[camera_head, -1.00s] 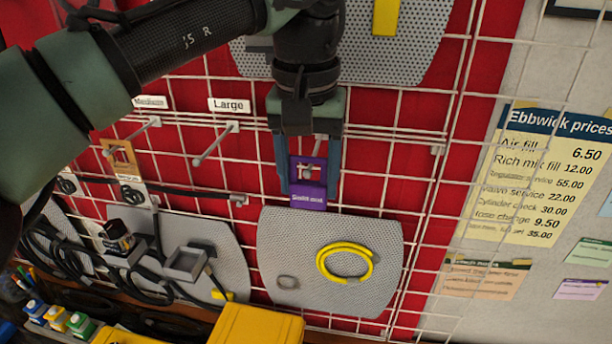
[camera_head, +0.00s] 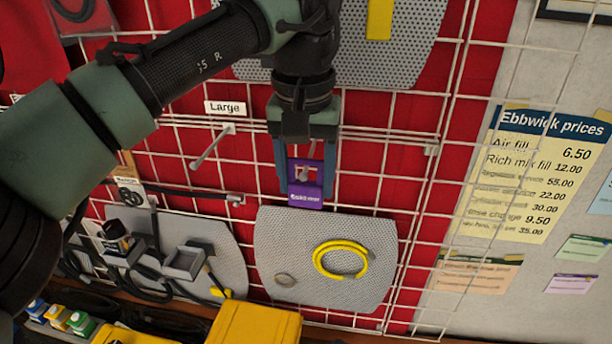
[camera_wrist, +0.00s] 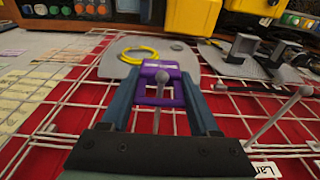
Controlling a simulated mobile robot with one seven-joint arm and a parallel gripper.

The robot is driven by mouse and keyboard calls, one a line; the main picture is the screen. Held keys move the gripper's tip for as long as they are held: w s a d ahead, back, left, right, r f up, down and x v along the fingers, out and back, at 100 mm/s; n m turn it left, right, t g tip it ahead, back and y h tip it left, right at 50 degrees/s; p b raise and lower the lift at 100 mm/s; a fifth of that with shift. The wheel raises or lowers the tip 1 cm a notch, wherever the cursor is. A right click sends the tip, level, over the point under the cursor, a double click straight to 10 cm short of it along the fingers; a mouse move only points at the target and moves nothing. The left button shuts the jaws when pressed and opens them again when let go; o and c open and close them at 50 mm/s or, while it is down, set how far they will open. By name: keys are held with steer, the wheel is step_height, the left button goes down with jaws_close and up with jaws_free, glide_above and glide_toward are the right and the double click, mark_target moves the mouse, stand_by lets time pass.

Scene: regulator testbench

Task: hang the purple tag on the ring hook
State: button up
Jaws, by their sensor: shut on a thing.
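The purple tag (camera_head: 305,197) has a square window in its upper part and a white printed label below. My gripper (camera_head: 306,172) is shut on its side edges, with one finger on each side. The tag hangs upright in front of the wire grid. A grey hook with a rounded tip (camera_head: 303,173) shows in line with the tag's window. In the wrist view, the purple tag (camera_wrist: 174,66) is between my fingers, and the hook tip (camera_wrist: 162,77) overlaps its window area. I cannot tell whether the hook passes through the window. Any sign above this hook is hidden by my gripper.
Another grey hook (camera_head: 208,150) under the "Large" sign (camera_head: 225,107) sticks out to the left. A grey perforated panel with a yellow hose coil (camera_head: 341,259) is below the tag. A yellow box (camera_head: 255,328) stands at the bottom. The grid right of my gripper is clear.

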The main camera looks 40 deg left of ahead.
steer(key=o, duration=1.4)
steer(key=shift+o, duration=0.2)
step_height(320, 180, up, 13)
steer(key=s+p, duration=0.1)
steer(key=p, duration=0.4)
steer(key=shift+s+d, duration=0.2)
steer(key=shift+d, duration=0.1)
